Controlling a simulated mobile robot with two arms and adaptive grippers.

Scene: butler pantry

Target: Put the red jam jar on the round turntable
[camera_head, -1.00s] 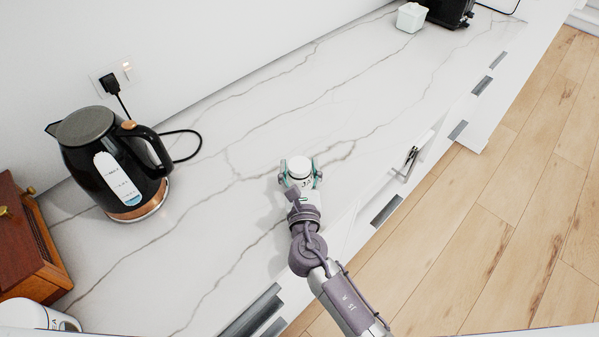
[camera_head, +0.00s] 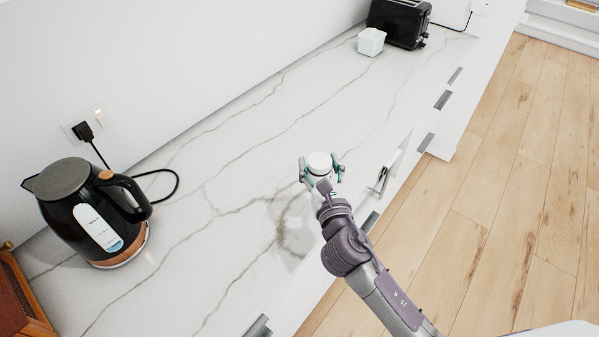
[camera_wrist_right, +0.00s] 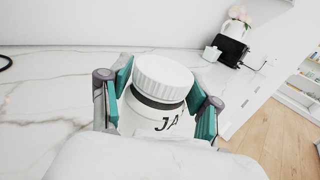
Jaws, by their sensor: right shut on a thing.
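My right gripper (camera_head: 321,172) is over the marble counter and is shut on a white jar (camera_head: 319,162) with a white ribbed lid. In the right wrist view the jar (camera_wrist_right: 158,115) stands upright between the teal finger pads (camera_wrist_right: 160,108). Dark letters beginning "JA" show on its white side; the rest of the label is hidden. I see no red on it. I cannot tell how far its base is above the counter. No round turntable shows in either view. My left gripper is not in view.
A black kettle (camera_head: 88,215) stands at the left, its cord running to a wall socket. A wooden box (camera_head: 20,300) is at the lower left. A small white container (camera_head: 371,42) and a black toaster (camera_head: 398,24) are at the far end. The counter (camera_head: 250,150) between is clear.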

